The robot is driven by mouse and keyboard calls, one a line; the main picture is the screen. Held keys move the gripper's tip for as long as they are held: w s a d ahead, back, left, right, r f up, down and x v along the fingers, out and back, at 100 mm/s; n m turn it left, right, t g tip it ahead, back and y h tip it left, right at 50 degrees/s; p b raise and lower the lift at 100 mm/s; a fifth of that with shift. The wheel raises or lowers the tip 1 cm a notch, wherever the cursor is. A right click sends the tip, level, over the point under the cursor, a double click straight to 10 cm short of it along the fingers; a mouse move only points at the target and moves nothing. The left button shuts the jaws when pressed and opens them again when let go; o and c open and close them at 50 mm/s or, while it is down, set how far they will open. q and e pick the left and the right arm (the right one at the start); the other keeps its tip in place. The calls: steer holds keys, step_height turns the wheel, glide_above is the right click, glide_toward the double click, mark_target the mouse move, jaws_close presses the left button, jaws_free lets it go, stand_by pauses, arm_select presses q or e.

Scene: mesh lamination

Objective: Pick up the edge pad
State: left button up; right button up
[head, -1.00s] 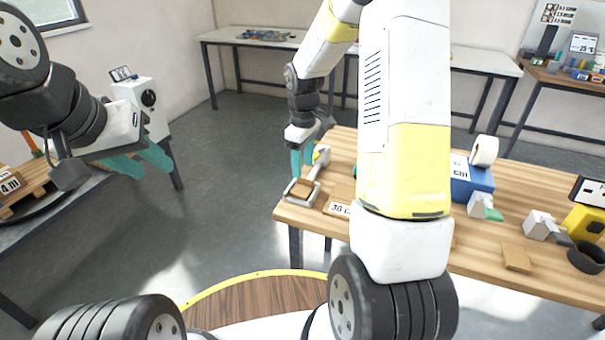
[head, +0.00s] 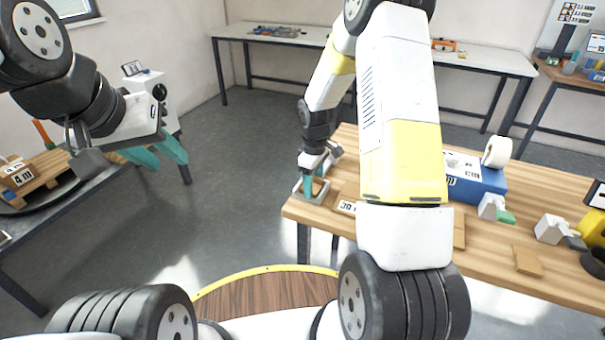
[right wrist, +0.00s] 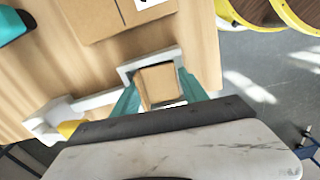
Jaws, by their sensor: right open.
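The edge pad (right wrist: 157,82) looks like a small brown block. In the right wrist view it sits in a pale grey bracket (right wrist: 172,53) near the table's edge. My right gripper (right wrist: 158,79) is open, with one teal finger on each side of the pad; I cannot tell whether they touch it. In the head view my right gripper (head: 315,187) is down at the near left corner of the wooden table, and its fingers largely hide the pad. My left gripper (head: 160,156) is open and empty, over the floor at the left.
A brown box (right wrist: 118,15) with a white label lies close beside the bracket. The wooden table (head: 380,245) also carries a blue box (head: 480,183), a white roll (head: 497,152) and a flat brown piece (head: 527,261). Open floor lies left of the table.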

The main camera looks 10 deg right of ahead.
steer(key=shift+c, duration=0.4)
steer(key=c, duration=0.9)
steer(key=shift+r, duration=0.15)
